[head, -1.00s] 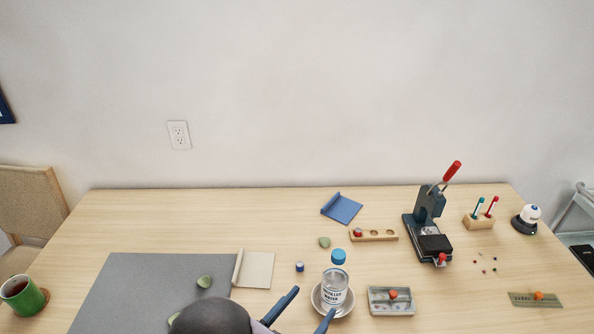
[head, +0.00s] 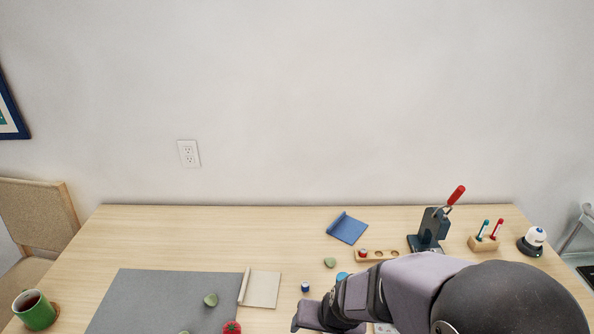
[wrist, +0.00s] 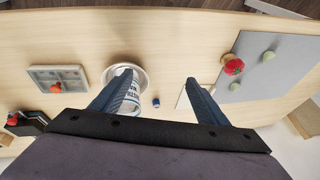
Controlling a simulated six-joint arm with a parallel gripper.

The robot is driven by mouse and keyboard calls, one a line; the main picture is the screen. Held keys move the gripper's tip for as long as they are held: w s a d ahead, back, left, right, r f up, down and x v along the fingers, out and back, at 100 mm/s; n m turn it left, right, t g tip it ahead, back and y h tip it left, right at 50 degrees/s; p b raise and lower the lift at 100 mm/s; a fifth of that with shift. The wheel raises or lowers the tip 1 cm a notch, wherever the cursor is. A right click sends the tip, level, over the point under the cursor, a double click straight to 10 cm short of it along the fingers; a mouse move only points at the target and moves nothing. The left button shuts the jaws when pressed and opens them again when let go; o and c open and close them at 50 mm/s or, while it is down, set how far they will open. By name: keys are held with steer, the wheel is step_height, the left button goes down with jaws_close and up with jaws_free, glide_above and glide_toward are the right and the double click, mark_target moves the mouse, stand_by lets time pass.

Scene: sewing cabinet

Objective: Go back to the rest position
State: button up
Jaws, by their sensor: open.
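In the head view my arm reaches in from the lower right, and my gripper (head: 308,318) is at the bottom edge with its fingers mostly out of sight. In the wrist view my gripper (wrist: 158,77) has its two blue fingers wide apart with nothing held between them. The water bottle (wrist: 132,98) on its saucer (wrist: 141,77) shows below, partly behind the left finger. In the head view only the bottle's blue cap (head: 342,276) shows above my arm. A small blue spool (wrist: 156,103) lies on the table between the fingers in the picture.
A green mug (head: 35,310) is far left. The back-left table is clear.

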steer(key=s+d+r+n+g+h, duration=0.1)
steer(key=s+d+r+g+h, duration=0.1)
steer(key=s+d, duration=0.8)
steer(key=shift+s+d+r+g+p, duration=0.2)
steer(key=shift+s+r+g+p, duration=0.25)
steer(key=shift+g, duration=0.45)
